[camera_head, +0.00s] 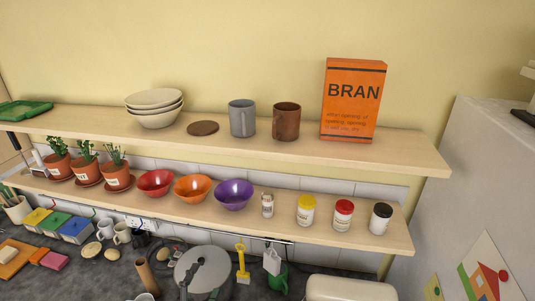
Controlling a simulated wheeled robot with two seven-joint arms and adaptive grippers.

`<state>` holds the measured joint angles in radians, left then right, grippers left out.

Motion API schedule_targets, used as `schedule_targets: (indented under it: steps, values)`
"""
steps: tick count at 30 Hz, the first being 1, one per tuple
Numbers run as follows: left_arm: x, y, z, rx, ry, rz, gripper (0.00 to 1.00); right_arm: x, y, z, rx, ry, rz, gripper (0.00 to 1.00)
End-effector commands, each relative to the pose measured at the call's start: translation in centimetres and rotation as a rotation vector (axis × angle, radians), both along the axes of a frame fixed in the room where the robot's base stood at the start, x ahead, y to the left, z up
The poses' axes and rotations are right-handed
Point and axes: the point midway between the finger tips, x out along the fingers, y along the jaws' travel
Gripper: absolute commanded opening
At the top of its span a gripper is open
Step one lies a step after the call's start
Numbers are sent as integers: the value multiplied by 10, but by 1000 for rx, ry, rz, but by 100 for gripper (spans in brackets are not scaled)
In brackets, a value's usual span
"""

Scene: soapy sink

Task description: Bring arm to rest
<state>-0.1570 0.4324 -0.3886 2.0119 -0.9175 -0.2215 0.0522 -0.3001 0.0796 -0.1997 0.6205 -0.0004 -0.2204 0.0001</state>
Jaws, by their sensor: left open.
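My right gripper is not in view.
An upper shelf (420,150) holds bowls, two mugs and an orange BRAN box (352,100). A lower shelf (285,222) holds potted plants, coloured bowls and jars. The dark counter below is crowded. A white fridge-like block (470,180) stands at right.

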Motion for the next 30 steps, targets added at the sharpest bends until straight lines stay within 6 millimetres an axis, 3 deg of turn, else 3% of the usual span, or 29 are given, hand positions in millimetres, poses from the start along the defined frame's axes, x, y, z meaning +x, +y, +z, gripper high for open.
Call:
schedule_targets:
  steps: [1, 3, 6, 9, 12, 18, 27, 30]
  values:
    - [-5, 31, -6, -87, 56, 103, 92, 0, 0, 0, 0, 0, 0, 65]
    - [-15, 72, -23, -200, 146, 243, 92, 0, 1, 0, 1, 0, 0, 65]
    - [-41, 122, -56, -347, 293, 424, 92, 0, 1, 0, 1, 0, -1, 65]
    - [-79, 156, -96, -477, 456, 581, 92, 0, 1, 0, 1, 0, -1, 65]
    - [-125, 174, -135, -588, 625, 710, 92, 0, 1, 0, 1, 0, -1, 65]
    - [-201, 177, -184, -722, 890, 855, 92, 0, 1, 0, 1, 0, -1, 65]
    - [-284, 157, -214, -824, 1168, 950, 92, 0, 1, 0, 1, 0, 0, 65]
    - [-302, 149, -225, -841, 1239, 964, 92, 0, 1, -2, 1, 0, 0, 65]
